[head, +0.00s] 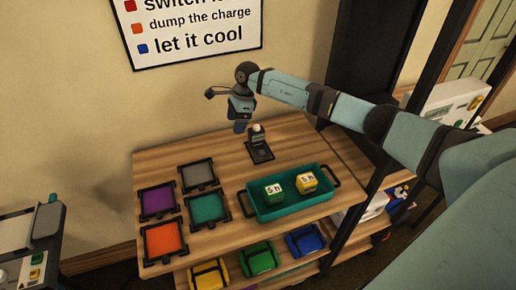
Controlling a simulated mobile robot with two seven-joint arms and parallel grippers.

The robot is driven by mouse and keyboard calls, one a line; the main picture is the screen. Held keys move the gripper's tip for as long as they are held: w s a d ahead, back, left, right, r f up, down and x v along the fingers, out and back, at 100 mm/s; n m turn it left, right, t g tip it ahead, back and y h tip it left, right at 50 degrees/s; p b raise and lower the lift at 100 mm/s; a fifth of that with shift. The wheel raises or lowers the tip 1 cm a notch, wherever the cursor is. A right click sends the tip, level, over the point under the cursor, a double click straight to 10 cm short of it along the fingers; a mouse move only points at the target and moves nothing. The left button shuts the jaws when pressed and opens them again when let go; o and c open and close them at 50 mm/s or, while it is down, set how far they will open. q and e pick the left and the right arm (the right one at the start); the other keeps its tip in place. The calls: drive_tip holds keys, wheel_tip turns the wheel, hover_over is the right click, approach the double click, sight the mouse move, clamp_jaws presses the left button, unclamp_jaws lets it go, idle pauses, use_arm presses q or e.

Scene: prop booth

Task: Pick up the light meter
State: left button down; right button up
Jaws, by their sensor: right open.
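A small dark device with a pale rounded top (258,137), which looks like the light meter, stands at the back of the wooden shelf top on a dark square base (260,152). My right gripper (240,125) hangs above and just left of it, close to its top. The gripper is open and holds nothing that I can see. A gap seems to show between gripper and device, but its depth is hard to judge. My left gripper is not in the view.
Black-framed purple (158,201), grey, teal and orange pads lie left. Coloured bins sit on the shelf below. A dark post (355,215) stands right.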

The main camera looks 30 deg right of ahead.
sight(256, 125)
drive_tip(key=w+d+r+h, duration=0.2)
drive_tip(key=d+r+h, duration=0.15)
drive_tip(key=d, duration=0.55)
wheel_tip(256, 125, down, 8)
drive_tip(key=b, duration=0.5)
drive_tip(key=shift+s, duration=0.15)
drive_tip(key=f+b, duration=0.1)
drive_tip(key=f, duration=0.1)
drive_tip(key=f+b, duration=0.1)
drive_tip(key=f, duration=0.2)
drive_tip(key=shift+s+a+f, duration=0.1)
drive_tip(key=shift+s, duration=0.1)
clamp_jaws()
